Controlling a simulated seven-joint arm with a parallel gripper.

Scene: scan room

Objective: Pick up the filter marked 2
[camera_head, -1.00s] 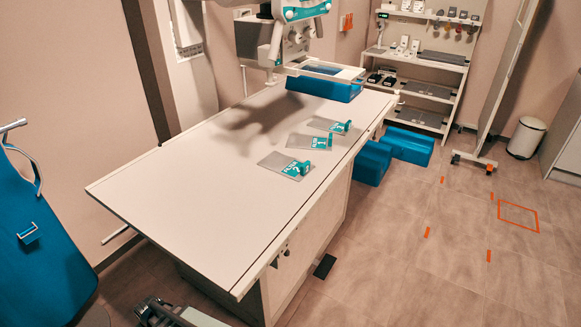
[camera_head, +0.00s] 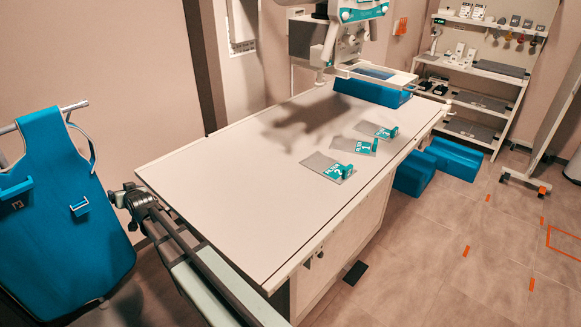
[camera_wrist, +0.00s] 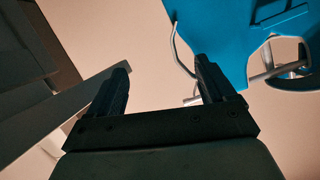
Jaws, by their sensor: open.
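Three flat grey filters with teal upright handles lie in a row on the white table (camera_head: 225,170). The nearest filter (camera_head: 327,165) seems to carry a 2 on its teal label, but the print is small. The middle filter (camera_head: 345,144) seems to read 1. The far filter's (camera_head: 372,128) mark is too small to read. My gripper (camera_wrist: 162,72) is open and empty in the wrist view, with its two dark fingers apart. My arm reaches to the table's left edge in the head view, well away from the filters. No filter shows in the wrist view.
A blue apron (camera_head: 62,200) hangs at the left, close to my arm; it also shows in the wrist view (camera_wrist: 235,35). The X-ray head (camera_head: 350,40) overhangs the table's far end, above a blue block (camera_head: 370,93). The table's near half is bare.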

